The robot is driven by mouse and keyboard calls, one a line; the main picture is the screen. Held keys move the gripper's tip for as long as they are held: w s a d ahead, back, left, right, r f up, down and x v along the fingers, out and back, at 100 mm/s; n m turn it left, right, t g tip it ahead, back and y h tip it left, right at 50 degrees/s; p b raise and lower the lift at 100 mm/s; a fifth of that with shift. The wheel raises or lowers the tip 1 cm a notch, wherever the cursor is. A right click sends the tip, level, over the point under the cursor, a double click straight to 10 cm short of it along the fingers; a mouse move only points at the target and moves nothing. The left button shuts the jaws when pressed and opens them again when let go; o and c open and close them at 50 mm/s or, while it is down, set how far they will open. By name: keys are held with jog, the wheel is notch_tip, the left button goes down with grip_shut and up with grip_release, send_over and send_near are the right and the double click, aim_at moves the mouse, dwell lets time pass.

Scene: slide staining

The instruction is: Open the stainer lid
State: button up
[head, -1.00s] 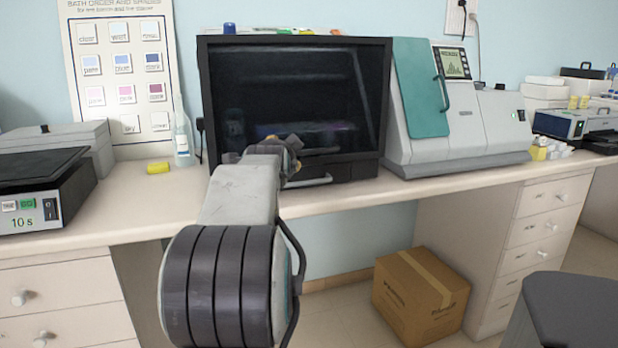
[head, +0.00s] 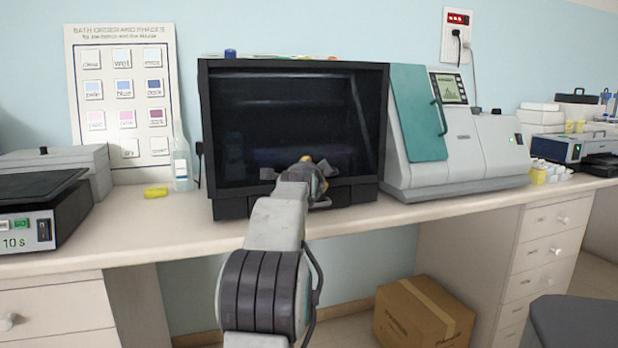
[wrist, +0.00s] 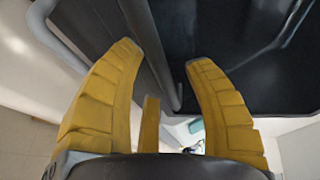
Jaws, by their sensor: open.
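A grey machine (head: 455,160) with a screen stands on the bench right of centre. Its teal lid (head: 418,112), with a dark handle on its right side, is closed. Left of it is a black cabinet (head: 204,130) with a closed dark glass front (head: 260,115) and a grey handle (head: 322,203) low at its front. My gripper (head: 318,172) is in front of the cabinet's lower part, near that handle. In the wrist view its yellow fingers are apart (wrist: 163,58), and a grey bar (wrist: 152,50) passes between them. I cannot tell whether they touch it.
A white bench (head: 130,225) carries a black-topped device (head: 40,210) at left, a clear bottle (head: 182,160) and a small yellow object (head: 156,192). Below the bench are a cardboard box (head: 425,312) and drawers (head: 545,250). A dark grey seat-like object (head: 575,325) is at lower right.

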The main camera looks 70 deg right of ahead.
jog(key=shift+d+f, duration=0.1)
jog(key=shift+d, duration=0.2)
jog(key=shift+w, duration=0.1)
jog(key=shift+o, duration=0.2)
grip_shut()
